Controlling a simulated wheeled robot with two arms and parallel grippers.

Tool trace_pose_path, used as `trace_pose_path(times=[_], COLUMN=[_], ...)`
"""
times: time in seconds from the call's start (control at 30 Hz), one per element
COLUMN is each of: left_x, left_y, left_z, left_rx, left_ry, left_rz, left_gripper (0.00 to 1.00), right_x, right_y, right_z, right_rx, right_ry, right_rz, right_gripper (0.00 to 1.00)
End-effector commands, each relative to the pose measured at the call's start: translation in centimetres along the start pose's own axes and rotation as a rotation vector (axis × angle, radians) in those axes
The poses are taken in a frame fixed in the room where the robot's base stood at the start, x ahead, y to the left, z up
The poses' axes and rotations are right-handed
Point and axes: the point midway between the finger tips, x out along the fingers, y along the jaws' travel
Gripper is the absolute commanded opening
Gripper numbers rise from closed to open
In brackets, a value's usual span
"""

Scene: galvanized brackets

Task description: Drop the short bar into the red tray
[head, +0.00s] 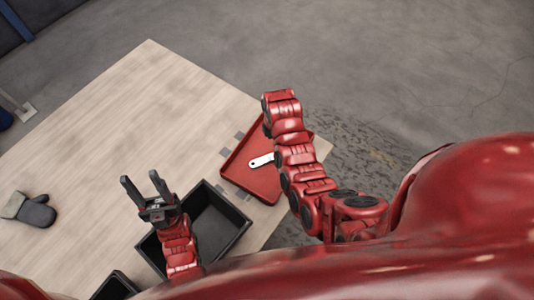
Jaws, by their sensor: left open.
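The short bar (262,160), a small silver piece with a hole near its left end, lies in the red tray (237,177) at the table's right edge. My right arm covers part of the tray and perhaps the bar's right end. My left gripper (140,178) is open and empty, to the left of the tray, by the black bin's upper left side. My right arm reaches up across the tray's right side; its gripper's fingers cannot be made out.
A black bin (239,237) stands below and left of the red tray. Part of another dark bin (116,287) shows at the bottom edge. A grey-and-beige glove (37,212) lies at the left. The upper middle of the wooden table (140,110) is clear.

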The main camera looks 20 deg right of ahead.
Motion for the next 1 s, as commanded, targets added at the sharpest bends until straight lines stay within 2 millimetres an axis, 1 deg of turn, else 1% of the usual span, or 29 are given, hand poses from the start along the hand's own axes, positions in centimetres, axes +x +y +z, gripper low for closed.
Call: trace_pose_path(times=[0.03,0.07,0.2,0.23,0.27,0.3,0.4,0.5,0.6,0.7,1.0], left_x=[-0.6,-0.8,-1.6,-0.8,0.8,1.8,3.6,5.0,5.9,6.4,6.5], left_y=[0.0,0.0,0.1,0.0,0.0,-0.1,-0.2,-0.2,-0.3,-0.3,-0.3], left_z=[0.1,0.1,0.3,0.1,-0.1,-0.3,-0.6,-0.8,-1.0,-1.1,-1.1], left_rx=[0.000,0.000,0.000,0.000,0.000,0.000,0.000,0.000,0.000,0.000,0.000], left_ry=[0.000,0.000,0.000,0.000,-0.001,0.000,0.001,0.000,0.000,0.000,0.000], left_rz=[0.000,0.000,0.000,0.000,0.000,0.000,0.000,0.000,0.000,0.000,0.000], left_gripper=[0.50,0.50,0.50,0.50,0.50,0.50,0.50,0.50,0.50,0.50,0.50], right_x=[-0.5,-0.9,-3.9,-5.1,-6.5,-7.5,-9.4,-10.9,-12.1,-12.7,-12.8], right_y=[0.2,0.1,0.2,0.1,0.0,0.0,0.0,-0.1,-0.1,-0.1,-0.1], right_z=[-0.1,-0.1,-0.1,-0.1,-0.1,-0.1,-0.1,-0.1,-0.1,-0.1,0.0], right_rx=[-0.001,-0.002,-0.002,-0.001,0.000,0.000,-0.001,0.000,0.000,-0.001,-0.001], right_ry=[-0.001,0.000,-0.001,0.001,0.002,0.003,0.003,0.003,0.003,0.002,0.001], right_rz=[0.007,0.006,0.010,0.006,0.002,0.001,0.001,0.000,0.000,-0.001,-0.001], right_gripper=[0.74,0.74,0.74,0.74,0.74,0.74,0.74,0.74,0.74,0.74,0.74])
